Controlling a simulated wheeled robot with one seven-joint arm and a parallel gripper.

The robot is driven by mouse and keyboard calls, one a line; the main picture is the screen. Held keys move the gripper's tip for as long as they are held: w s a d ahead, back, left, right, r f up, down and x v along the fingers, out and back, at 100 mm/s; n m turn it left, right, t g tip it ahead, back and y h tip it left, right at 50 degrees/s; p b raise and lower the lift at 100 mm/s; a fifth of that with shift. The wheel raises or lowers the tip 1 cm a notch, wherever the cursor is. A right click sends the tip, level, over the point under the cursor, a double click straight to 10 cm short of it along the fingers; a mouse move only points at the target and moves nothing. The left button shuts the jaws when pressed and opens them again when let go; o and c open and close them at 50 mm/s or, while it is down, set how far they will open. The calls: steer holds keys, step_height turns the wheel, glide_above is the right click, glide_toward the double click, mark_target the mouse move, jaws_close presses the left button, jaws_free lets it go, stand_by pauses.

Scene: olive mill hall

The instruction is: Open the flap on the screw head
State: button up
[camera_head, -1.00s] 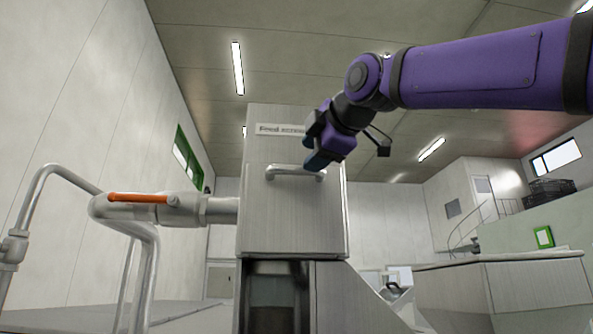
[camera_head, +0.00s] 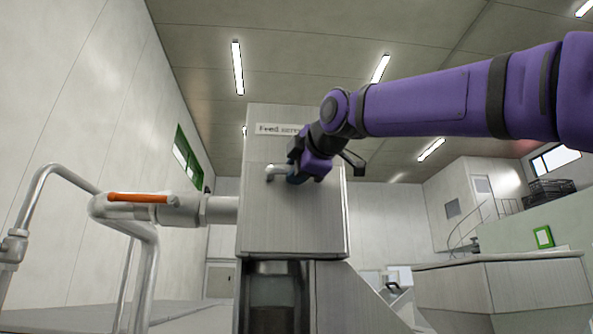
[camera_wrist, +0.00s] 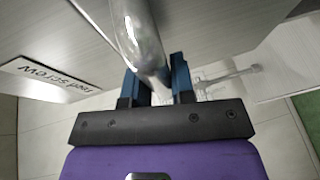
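The screw head is a grey steel box (camera_head: 256,218) with a "Feed screw" label on its upper part, partly hidden by my arm. On its front is a flap with a metal bar handle (camera_head: 271,171), whose right part is hidden behind my gripper. My gripper (camera_head: 295,176) is at this handle. In the wrist view, the two blue fingers (camera_wrist: 156,82) stand on either side of the rounded handle (camera_wrist: 140,38), which fills the gap at their tips. They look shut on it. The flap looks closed, flush with the box front.
A pipe with an orange lever (camera_head: 138,198) joins the box from the left, beside a bent metal railing (camera_head: 40,190). A counter (camera_head: 520,290) stands to the right, with a black crate (camera_head: 549,191) beyond it. The space in front of the box's lower right is clear.

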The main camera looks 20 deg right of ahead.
jaws_close()
steer(key=shift+s, duration=0.1)
